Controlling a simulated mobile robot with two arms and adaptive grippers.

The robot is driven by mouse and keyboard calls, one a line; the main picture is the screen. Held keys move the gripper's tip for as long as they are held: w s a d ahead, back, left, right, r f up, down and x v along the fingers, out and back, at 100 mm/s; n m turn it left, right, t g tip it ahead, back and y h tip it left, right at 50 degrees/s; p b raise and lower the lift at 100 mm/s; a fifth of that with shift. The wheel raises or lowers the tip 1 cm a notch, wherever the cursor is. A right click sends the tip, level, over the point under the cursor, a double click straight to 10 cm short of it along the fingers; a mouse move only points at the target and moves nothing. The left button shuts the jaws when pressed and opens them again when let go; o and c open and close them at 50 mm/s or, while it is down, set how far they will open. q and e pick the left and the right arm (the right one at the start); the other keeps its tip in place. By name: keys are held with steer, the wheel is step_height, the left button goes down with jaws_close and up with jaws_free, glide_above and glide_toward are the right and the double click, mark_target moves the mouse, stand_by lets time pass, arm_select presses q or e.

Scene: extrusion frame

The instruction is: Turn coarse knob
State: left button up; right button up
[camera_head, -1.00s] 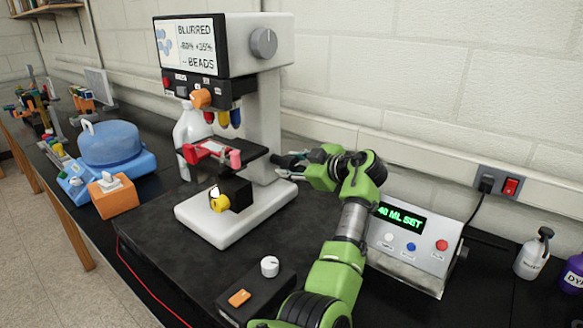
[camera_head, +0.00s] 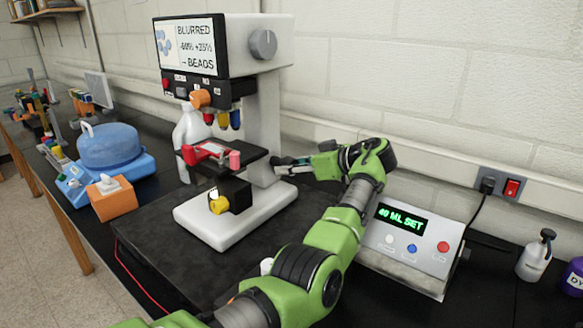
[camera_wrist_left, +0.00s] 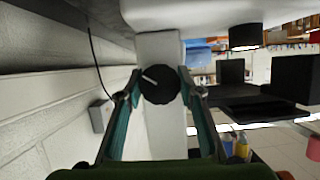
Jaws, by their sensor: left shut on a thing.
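The coarse knob (camera_wrist_left: 159,85) is dark and round with a white mark, and sits on the pale microscope column (camera_wrist_left: 160,130) in the left wrist view. My left gripper (camera_wrist_left: 160,92) has one finger on each side of it and is shut on it. In the head view the left gripper (camera_head: 287,165) reaches the right side of the white microscope (camera_head: 262,115), low on the column. The knob is not clearly visible there behind the fingers. The microscope screen (camera_head: 190,46) reads "BLURRED" and "BEADS". My right gripper is not in view.
A grey control box (camera_head: 405,245) showing "40 ML SET" stands right of my arm. The microscope stage (camera_head: 240,155) juts out left of the gripper. A blue-lidded device (camera_head: 110,145) and an orange box (camera_head: 112,200) stand at left. The wall is close behind.

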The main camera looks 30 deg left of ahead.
arm_select(q)
steer(key=shift+a+r, duration=0.1)
steer(key=shift+r, duration=0.05)
steer(key=o, duration=1)
steer(key=shift+o, duration=0.6)
steer(key=shift+a, duration=0.1)
steer(key=v, duration=1.2)
